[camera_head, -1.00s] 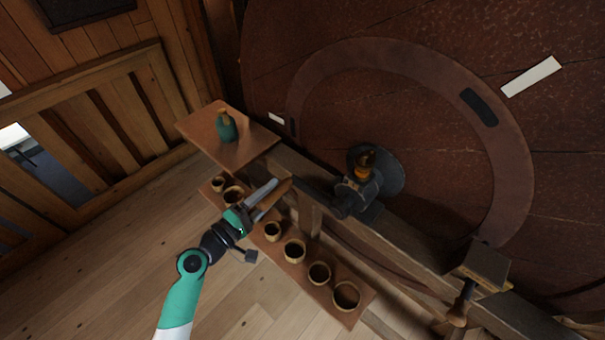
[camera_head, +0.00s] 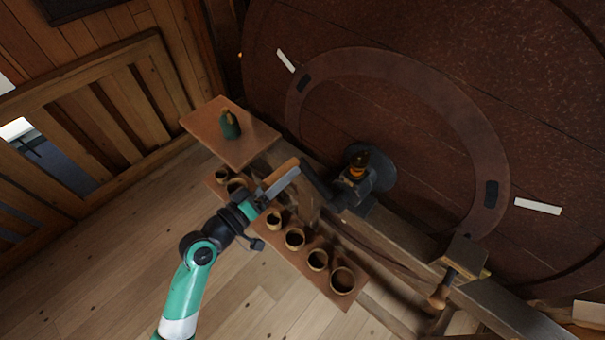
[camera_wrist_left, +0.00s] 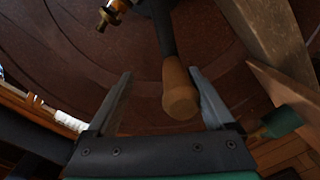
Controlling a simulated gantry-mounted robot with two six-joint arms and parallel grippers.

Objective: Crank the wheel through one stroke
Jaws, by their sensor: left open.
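The wheel (camera_head: 420,70) is a huge dark red-brown disc with a paler ring and white marks, filling the right side of the head view. A dark crank arm (camera_head: 316,186) reaches left from the hub bearing (camera_head: 357,180) to a wooden handle (camera_head: 283,170). My left gripper (camera_head: 284,182) is at this handle. In the left wrist view, the handle (camera_wrist_left: 178,95) lies between the two open fingers (camera_wrist_left: 160,74), closer to the right one, with a visible gap to the left one. My right gripper is not in view.
A teal bottle (camera_head: 230,125) stands on a wooden shelf (camera_head: 205,135) just behind the handle. Several small round pots (camera_head: 294,239) sit on a low plank under my gripper. A wooden-handled clamp (camera_head: 445,288) is on the beam at right. The floor at left is free.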

